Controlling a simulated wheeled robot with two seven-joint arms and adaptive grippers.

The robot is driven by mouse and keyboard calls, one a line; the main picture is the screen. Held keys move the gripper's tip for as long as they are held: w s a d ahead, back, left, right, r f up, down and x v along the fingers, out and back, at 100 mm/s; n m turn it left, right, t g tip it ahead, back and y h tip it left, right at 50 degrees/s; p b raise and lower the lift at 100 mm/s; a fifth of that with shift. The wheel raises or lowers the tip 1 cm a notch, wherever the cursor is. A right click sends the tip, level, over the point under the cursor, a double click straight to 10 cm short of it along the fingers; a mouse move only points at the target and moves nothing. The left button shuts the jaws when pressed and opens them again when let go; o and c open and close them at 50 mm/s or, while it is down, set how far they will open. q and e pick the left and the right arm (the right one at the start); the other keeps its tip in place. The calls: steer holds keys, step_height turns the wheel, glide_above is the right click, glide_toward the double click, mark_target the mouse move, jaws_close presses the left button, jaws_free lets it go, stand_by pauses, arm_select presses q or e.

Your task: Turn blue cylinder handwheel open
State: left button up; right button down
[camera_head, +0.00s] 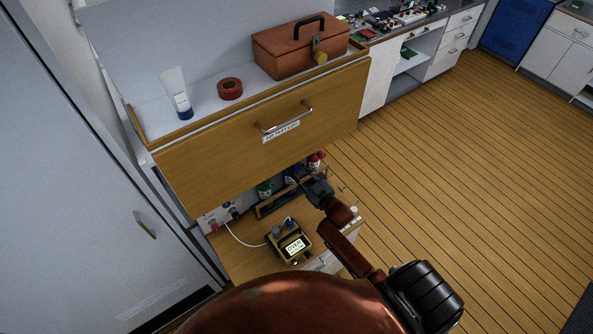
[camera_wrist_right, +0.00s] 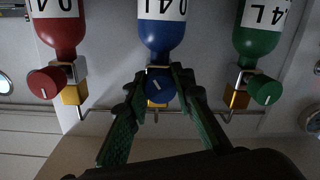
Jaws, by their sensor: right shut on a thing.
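The blue cylinder (camera_wrist_right: 161,36) hangs neck down in the right wrist view, between a red and a green one. Its round blue handwheel (camera_wrist_right: 162,88) has a pale mark on its face and sits below the neck. My right gripper (camera_wrist_right: 160,76) is shut on this handwheel, one finger on each side. In the head view the blue cylinder (camera_head: 290,176) stands in the rack under the drawer, partly hidden, with my right gripper (camera_head: 315,184) in front of it. The handwheel is hidden there. My left gripper is not in view.
The red cylinder (camera_wrist_right: 62,38) and green cylinder (camera_wrist_right: 257,42) flank closely, with a red knob (camera_wrist_right: 46,84) and green knob (camera_wrist_right: 266,90). An open drawer (camera_head: 240,150) overhangs the rack, carrying a toolbox (camera_head: 285,52). A yellow meter (camera_head: 290,243) stands on the bench below.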

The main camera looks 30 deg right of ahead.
steer(key=shift+f, duration=0.1)
stand_by(0.3)
steer(key=c, duration=1.6)
jaws_free()
steer(key=shift+s, duration=0.25)
steer(key=s, duration=0.3)
steer(key=s+d, duration=0.1)
steer(key=s, duration=0.7)
steer(key=shift+s+d+r, duration=0.2)
steer(key=shift+s+r, duration=0.05)
